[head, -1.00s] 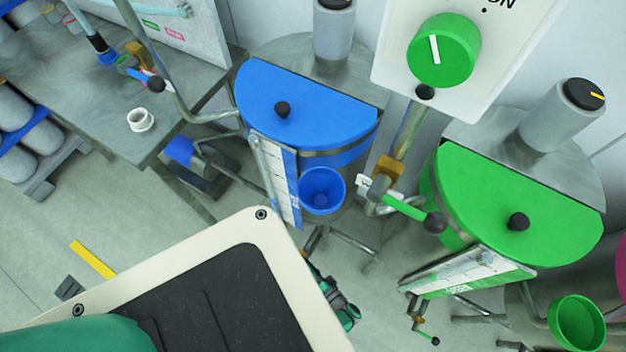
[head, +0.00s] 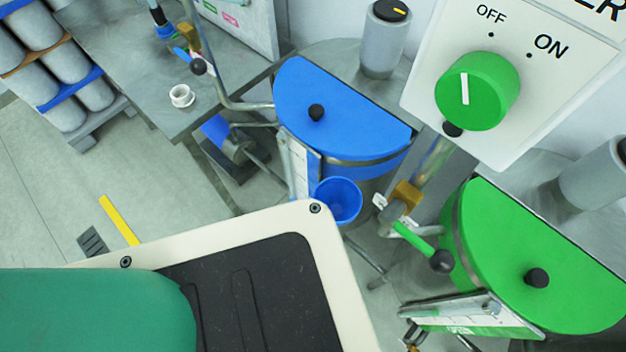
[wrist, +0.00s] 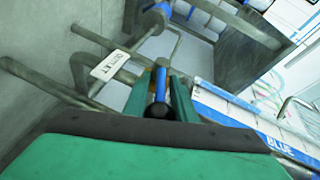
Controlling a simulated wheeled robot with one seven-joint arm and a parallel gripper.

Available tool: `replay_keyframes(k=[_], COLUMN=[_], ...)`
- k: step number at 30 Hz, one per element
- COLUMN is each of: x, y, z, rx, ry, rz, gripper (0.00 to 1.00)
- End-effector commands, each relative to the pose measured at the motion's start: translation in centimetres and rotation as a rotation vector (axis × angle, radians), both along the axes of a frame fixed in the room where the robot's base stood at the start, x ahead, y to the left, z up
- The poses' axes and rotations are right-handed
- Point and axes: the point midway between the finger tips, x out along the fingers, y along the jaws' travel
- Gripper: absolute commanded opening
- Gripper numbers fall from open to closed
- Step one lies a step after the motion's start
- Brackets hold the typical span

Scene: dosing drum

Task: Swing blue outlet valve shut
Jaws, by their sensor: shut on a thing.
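In the wrist view my gripper (wrist: 161,76) has its two green fingers on either side of the blue outlet valve handle (wrist: 161,86), shut on it. The handle's dark knob (wrist: 159,110) sits between the fingers near the palm. A white outlet tag (wrist: 109,66) hangs on the pipe to the left. In the head view the blue drum (head: 345,120) stands upright with its half-round blue lid. The outlet valve and my gripper are hidden there behind my own arm.
A blue cup (head: 338,201) is in front of the blue drum. The green drum (head: 530,250) and a green valve handle (head: 422,243) stand to the right. A control panel with a green knob (head: 477,91) is above. A steel table (head: 130,75) is at upper left.

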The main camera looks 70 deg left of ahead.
Motion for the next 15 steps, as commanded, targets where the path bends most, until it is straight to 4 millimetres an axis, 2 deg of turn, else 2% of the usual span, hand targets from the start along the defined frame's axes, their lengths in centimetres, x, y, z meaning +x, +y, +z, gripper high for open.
replay_keyframes(k=[2, 3, 4, 15], x=[0.23, 0.24, 0.24, 0.18], y=[0.03, 0.04, 0.03, -0.14], z=[0.02, 0.03, 0.02, 0.02], rx=[0.000, 0.000, 0.000, 0.000], ry=[-0.003, -0.003, -0.003, -0.002], rz=[-0.001, -0.001, -0.001, -0.001], gripper=[0.00, 0.34, 0.41, 0.41])
